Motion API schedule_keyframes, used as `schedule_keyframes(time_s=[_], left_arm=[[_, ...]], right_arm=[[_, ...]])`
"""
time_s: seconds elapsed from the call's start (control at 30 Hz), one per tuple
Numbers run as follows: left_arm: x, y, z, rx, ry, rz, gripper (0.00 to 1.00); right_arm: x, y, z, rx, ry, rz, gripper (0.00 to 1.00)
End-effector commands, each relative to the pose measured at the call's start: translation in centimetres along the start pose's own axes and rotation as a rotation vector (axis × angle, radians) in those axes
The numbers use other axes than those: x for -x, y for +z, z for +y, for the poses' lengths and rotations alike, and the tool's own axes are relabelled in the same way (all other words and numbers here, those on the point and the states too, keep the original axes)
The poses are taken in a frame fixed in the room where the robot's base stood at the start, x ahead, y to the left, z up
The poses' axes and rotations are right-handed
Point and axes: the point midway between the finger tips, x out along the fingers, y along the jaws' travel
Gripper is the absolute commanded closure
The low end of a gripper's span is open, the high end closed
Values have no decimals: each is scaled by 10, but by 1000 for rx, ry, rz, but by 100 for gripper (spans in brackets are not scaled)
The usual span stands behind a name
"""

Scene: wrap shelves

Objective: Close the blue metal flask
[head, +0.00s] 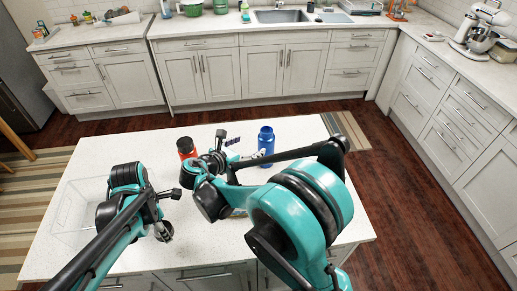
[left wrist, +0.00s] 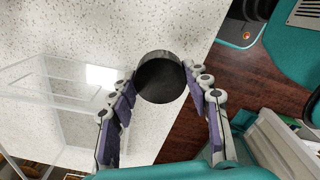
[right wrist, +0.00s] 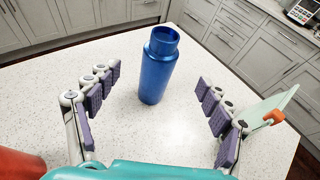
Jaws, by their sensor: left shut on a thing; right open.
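The blue metal flask (head: 266,142) stands upright on the white island counter, its mouth open with no lid on it. In the right wrist view the flask (right wrist: 156,75) stands ahead, between the lines of the spread fingers. My right gripper (head: 236,147) is open and empty, just left of the flask in the head view. My left gripper (head: 168,212) is shut on a round black lid (left wrist: 160,78), held above the counter near its edge. In the head view the lid is hard to make out.
A red container (head: 186,147) stands left of the flask. A clear tray (head: 70,222) lies at the counter's left end. In the right wrist view a pale green panel with an orange part (right wrist: 272,116) shows at the right. The counter around the flask is mostly clear.

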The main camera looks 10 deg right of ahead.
Motion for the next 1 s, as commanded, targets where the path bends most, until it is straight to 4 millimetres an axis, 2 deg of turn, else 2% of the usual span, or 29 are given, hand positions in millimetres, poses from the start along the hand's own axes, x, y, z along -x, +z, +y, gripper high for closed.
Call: schedule_keyframes(time_s=[0.37, 0.7, 0.83, 1.0], left_arm=[[-1, 0, 0, 0, 0, 0, 72], [-11, 0, 0, 0, 0, 0, 72], [-12, 0, 0, 0, 0, 0, 72], [-12, 0, 0, 0, 0, 0, 72]], right_arm=[[-4, 0, 0, 1, 0, 0, 20], [-58, -2, 0, 0, -1, 0, 20], [-68, -1, 0, 1, 0, 0, 20], [-68, -1, 0, 1, 1, 0, 20]])
